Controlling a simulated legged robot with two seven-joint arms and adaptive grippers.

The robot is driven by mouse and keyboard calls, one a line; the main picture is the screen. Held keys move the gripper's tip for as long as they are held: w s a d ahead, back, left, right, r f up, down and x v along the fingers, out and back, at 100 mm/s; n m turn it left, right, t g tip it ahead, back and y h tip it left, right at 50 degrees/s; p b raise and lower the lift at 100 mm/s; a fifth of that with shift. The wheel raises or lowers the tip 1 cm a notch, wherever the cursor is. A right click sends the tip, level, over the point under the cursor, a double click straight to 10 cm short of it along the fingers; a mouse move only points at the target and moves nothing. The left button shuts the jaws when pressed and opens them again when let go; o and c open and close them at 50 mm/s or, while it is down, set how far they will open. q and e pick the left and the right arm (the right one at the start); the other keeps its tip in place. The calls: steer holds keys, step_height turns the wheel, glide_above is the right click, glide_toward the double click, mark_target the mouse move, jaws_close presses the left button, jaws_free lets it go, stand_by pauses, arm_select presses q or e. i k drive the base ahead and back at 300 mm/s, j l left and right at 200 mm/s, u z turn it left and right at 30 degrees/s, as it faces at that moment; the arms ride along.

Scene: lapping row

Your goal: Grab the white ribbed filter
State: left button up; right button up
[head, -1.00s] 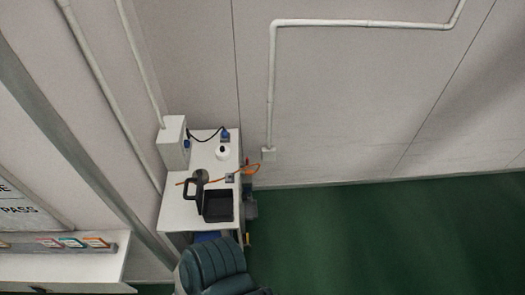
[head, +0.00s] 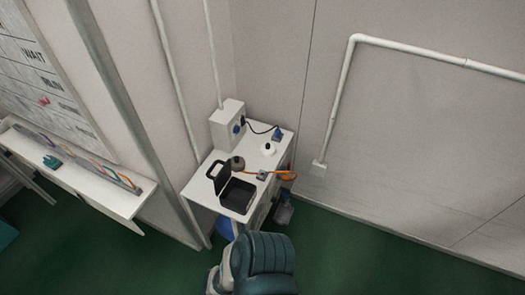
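A small white round thing with a dark top (head: 268,148) stands near the back of the white table (head: 225,204). It is too small to tell whether it is ribbed or is the filter. No other white ribbed thing can be made out. Neither of my grippers is in view.
The table also bears an open black case (head: 237,195), a grey round thing (head: 237,162), an orange cable (head: 286,176) and a white box (head: 227,126). A white shelf (head: 95,183) is at left. Green floor (head: 330,260) is clear at right.

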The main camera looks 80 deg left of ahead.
mark_target(267, 150)
steer(key=i+j+u, duration=0.1)
steer(key=u, duration=0.3)
steer(key=i+u, duration=0.55)
steer(key=u, duration=0.3)
steer(key=i+l+u, duration=0.1)
steer(key=i+u, duration=0.15)
steer(key=u, duration=0.2)
